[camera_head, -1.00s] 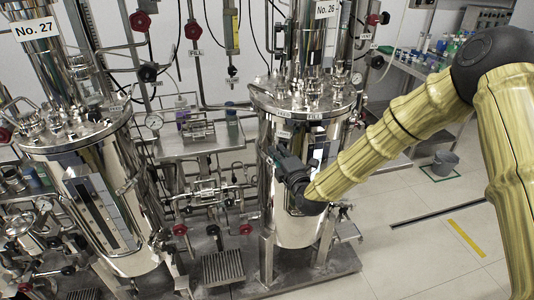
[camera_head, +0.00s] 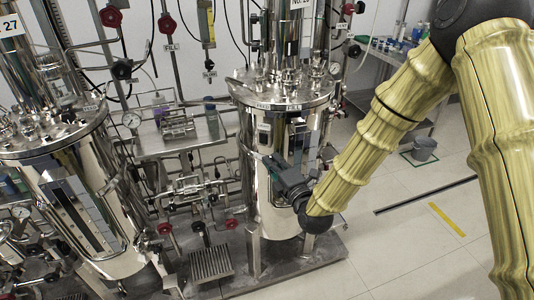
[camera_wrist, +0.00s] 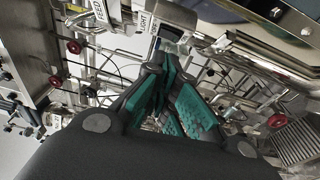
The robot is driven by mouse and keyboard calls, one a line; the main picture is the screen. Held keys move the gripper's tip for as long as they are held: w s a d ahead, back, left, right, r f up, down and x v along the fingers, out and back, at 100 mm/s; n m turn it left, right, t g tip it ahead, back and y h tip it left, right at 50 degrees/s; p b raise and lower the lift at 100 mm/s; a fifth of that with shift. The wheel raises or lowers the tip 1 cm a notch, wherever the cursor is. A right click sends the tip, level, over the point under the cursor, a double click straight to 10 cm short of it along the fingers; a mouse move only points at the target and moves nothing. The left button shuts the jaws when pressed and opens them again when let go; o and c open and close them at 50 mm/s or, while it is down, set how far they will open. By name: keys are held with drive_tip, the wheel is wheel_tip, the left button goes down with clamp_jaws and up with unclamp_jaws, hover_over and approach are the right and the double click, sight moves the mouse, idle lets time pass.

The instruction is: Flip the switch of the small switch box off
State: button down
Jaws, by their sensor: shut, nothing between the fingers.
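My gripper (camera_head: 272,163) is in front of the right-hand steel tank (camera_head: 285,215), its fingertips pointing left and up towards the tank wall. In the wrist view my gripper (camera_wrist: 157,62) has its dark, green-padded fingers brought together at the tips, with nothing between them. Just beyond the tips is a small metallic grey housing (camera_wrist: 172,16) beside a white tag reading LIGHT; it may be the small switch box, but I cannot be sure. I cannot tell whether the tips touch anything.
A second tank (camera_head: 92,205) stands at left. Pipes and red-handled valves (camera_head: 232,223) fill the space between the tanks. A steel shelf (camera_head: 160,147) holds bottles. A metal plinth (camera_head: 300,270) lies under the right tank.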

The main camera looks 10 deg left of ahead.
drive_tip(key=shift+v, duration=0.95)
drive_tip(key=shift+s, duration=0.1)
drive_tip(key=s+d+f+m+g+h, duration=0.2)
drive_tip(key=s+d+f+m, duration=0.25)
drive_tip(key=f, duration=0.35)
drive_tip(key=s+d+f+m+g+h, duration=0.2)
drive_tip(key=s+d+f+m, duration=0.3)
drive_tip(key=f, duration=0.4)
drive_tip(key=s+d+f+m+g+h, duration=0.2)
drive_tip(key=s+d+f+m, duration=0.15)
drive_tip(key=d+f, duration=0.35)
drive_tip(key=s+d+f+m+g+h, duration=0.1)
drive_tip(key=s+d+f+m+g, duration=0.2)
drive_tip(key=s, duration=0.6)
drive_tip(key=s+d+f+m+g+h, duration=0.2)
drive_tip(key=s+d+f+m, duration=0.3)
drive_tip(key=s+d, duration=0.2)
drive_tip(key=s+d+f+m+g+h, duration=0.2)
drive_tip(key=s+d+f+m+g, duration=0.1)
drive_tip(key=s, duration=0.8)
drive_tip(key=d+f+m, duration=0.1)
drive_tip(key=d+m, duration=0.1)
drive_tip(key=d, duration=0.1)
drive_tip(key=shift+g, duration=0.3)
drive_tip(key=shift+f, duration=0.15)
